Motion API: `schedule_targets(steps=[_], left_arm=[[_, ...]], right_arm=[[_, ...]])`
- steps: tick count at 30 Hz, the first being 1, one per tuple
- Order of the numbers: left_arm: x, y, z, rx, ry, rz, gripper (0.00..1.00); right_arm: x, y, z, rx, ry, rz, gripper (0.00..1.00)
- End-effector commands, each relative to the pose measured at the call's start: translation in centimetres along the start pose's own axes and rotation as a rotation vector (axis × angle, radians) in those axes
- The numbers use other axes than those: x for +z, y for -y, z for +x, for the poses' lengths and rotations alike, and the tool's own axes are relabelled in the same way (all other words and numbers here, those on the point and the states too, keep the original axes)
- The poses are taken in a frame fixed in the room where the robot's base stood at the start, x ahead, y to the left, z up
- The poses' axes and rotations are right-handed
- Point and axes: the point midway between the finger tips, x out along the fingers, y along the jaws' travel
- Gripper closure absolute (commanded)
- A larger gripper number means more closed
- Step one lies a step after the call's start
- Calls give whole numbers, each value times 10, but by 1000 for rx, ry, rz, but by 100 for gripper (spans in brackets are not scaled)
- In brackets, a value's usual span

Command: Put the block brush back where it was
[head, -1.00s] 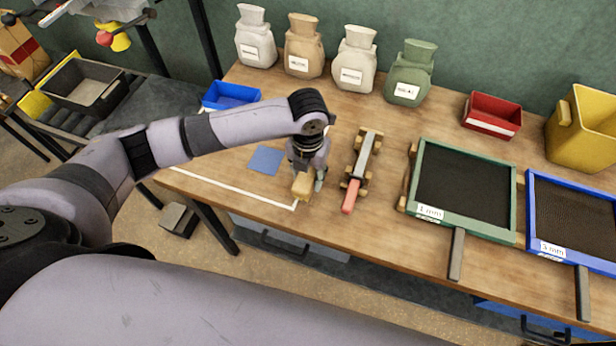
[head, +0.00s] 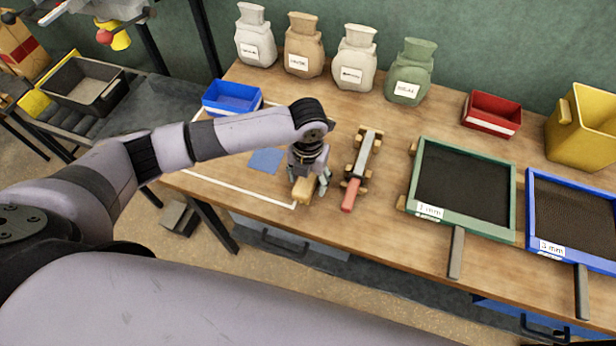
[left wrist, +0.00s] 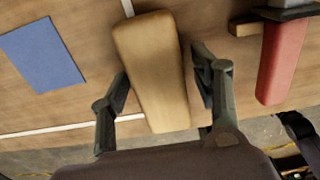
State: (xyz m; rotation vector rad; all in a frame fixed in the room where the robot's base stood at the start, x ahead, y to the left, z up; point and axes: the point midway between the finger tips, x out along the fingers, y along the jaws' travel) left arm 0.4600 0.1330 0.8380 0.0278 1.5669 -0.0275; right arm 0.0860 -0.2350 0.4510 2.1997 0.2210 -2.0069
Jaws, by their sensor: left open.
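The block brush, a tan wooden block (head: 302,190), lies on the table across the right line of the white outline (head: 240,187), near its front corner. My left gripper (head: 309,182) is over it with fingers spread. In the left wrist view the brush (left wrist: 155,75) lies lengthwise between the two open fingers (left wrist: 160,68), with a gap visible on each side. The underside of the brush and any bristles are hidden. My right gripper is not in view.
A blue square (head: 266,160) lies inside the outline, with a blue bin (head: 232,97) behind. A red-handled tool on a wooden rest (head: 348,196) is close on the right. Further right are the green-framed sieve (head: 412,185) and blue-framed sieve (head: 531,215).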

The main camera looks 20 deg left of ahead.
Motion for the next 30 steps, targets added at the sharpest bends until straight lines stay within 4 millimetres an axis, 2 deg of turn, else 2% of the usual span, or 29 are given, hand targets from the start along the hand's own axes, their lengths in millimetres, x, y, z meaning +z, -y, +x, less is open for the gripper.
schedule_targets(steps=[4, 8, 21, 25, 30], left_arm=[[0, 0, -2, 0, 1, 0, 43], [1, 0, -12, -1, 2, 0, 43], [1, 0, -100, 0, 4, 1, 43], [1, 0, -115, -1, 2, -1, 43], [0, 0, -123, 0, -1, 0, 43]], right_arm=[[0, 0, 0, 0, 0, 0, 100], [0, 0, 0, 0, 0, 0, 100], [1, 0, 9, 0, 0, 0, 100], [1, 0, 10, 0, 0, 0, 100], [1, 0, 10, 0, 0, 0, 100]])
